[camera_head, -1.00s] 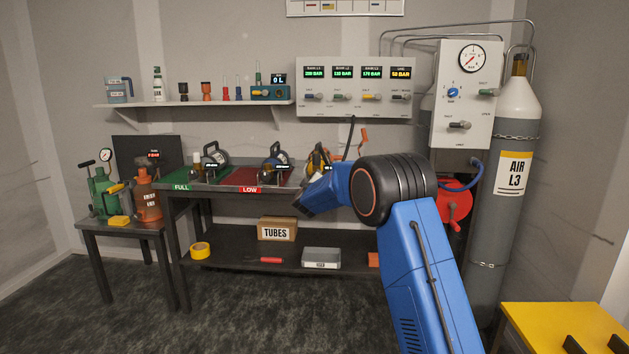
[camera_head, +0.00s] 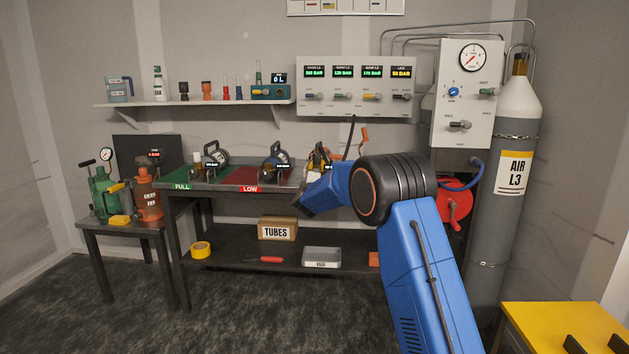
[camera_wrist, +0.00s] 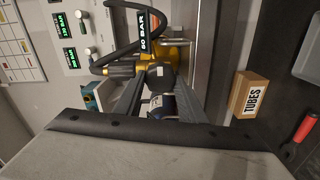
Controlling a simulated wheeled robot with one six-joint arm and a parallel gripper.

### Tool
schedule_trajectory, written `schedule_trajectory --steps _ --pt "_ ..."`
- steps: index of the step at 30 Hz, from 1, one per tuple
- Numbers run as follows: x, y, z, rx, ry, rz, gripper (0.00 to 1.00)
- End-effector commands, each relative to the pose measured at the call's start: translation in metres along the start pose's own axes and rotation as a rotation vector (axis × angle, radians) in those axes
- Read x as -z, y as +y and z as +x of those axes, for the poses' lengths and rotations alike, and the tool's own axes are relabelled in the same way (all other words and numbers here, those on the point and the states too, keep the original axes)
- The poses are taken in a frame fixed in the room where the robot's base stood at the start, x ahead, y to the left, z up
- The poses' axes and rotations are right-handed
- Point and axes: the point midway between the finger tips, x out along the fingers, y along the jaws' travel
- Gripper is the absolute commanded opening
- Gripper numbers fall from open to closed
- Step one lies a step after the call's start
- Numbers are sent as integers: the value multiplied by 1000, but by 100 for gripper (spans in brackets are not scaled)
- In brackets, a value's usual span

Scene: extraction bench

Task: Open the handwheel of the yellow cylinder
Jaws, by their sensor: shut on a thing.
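The yellow cylinder (camera_head: 313,158) lies at the right end of the bench in the head view, partly hidden by my blue arm. In the wrist view the yellow cylinder (camera_wrist: 174,56) is close up, with a black carrying handle and a "50 BAR" tag (camera_wrist: 150,30). A dark, ribbed fitting (camera_wrist: 121,70) sticks out to its left. My gripper (camera_wrist: 160,80) is at the valve end, its fingers reaching forward on both sides of the small dark handwheel (camera_wrist: 160,73). It is shut on the handwheel; the exact contact is hard to see.
Two darker cylinders (camera_head: 214,157) (camera_head: 274,160) stand on the green FULL and red LOW mats. A pressure panel (camera_head: 355,82) hangs behind. The grey AIR L3 cylinder (camera_head: 505,230) and red hose reel (camera_head: 455,205) are right. The TUBES box (camera_head: 277,228) is on the lower shelf.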

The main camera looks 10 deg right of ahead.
Motion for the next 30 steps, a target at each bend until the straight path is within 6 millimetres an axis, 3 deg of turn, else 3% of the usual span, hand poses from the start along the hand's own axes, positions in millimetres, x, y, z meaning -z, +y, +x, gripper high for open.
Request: schedule_trajectory --steps 7,8,10,22,30 --pt "0 -3 0 4 0 -1 14" --pt "0 -3 0 4 0 -1 41" --pt "0 -2 0 3 0 -1 55" --pt "0 -1 -6 1 0 0 55" --pt "1 0 -50 2 2 -1 55"
